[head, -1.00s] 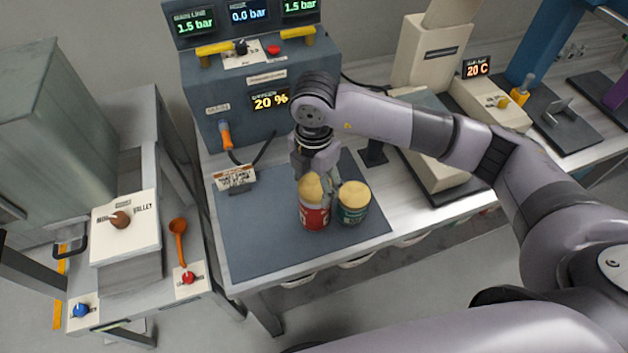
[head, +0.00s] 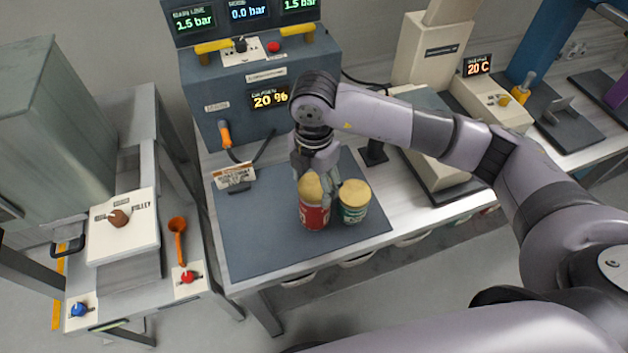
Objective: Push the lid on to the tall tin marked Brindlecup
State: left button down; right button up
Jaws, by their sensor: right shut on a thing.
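A red tin (head: 314,217) stands on the dark mat, with a cream lid (head: 310,187) at its top. A green tin (head: 354,207) with a cream top (head: 355,192) stands close to its right. The print on both is too small to read, so I cannot tell which is marked Brindlecup. My right gripper (head: 322,186) points down at the red tin, its fingers around the cream lid, and is shut on it. The fingers hide part of the lid, and I cannot tell whether it is fully seated. My left gripper is not in view.
The dark mat (head: 260,232) is clear to the left and front of the tins. A small sign (head: 235,176) stands at its back left. A grey control box (head: 250,85) with displays stands behind. A side stand (head: 135,275) with an orange scoop (head: 178,238) is at left.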

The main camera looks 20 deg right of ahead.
dwell(0.3)
jog(key=o, duration=0.9)
jog(key=shift+o, duration=0.6)
jog(key=shift+o, duration=1.3)
jog(key=shift+r, duration=0.1)
jog(key=shift+r+p, duration=2.6)
jog(key=shift+r, duration=1.35)
